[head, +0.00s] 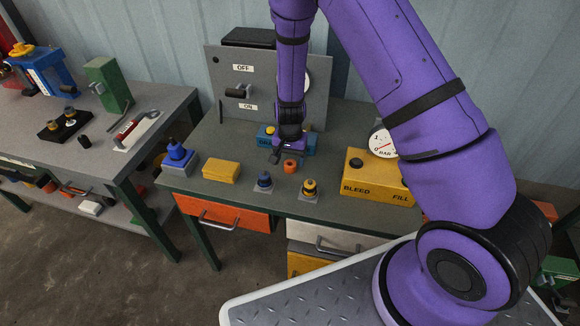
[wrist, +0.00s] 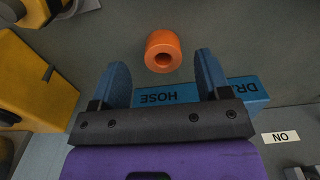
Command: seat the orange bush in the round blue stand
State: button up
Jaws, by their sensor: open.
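The orange bush (head: 290,166) is a short ring on the grey bench top. In the wrist view the bush (wrist: 163,51) shows its dark bore and sits just beyond the fingertips, between their lines. My gripper (head: 277,156) is open and empty, low over the bench, left of and close to the bush. Its two blue fingers (wrist: 160,70) are spread apart in the wrist view. A dark blue, round-looking stand (head: 264,181) on a grey square base is in front and left of the bush, with nothing orange on it. I cannot see this stand in the wrist view.
A yellow stand (head: 310,188) is on the right of the blue one. A larger blue fitting (head: 177,153) and a yellow block (head: 221,171) are to the left.

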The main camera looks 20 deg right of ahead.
aim_at(290, 166)
jog(key=shift+w+f, duration=0.1)
jog(key=shift+f, duration=1.35)
jog(key=c, duration=1.2)
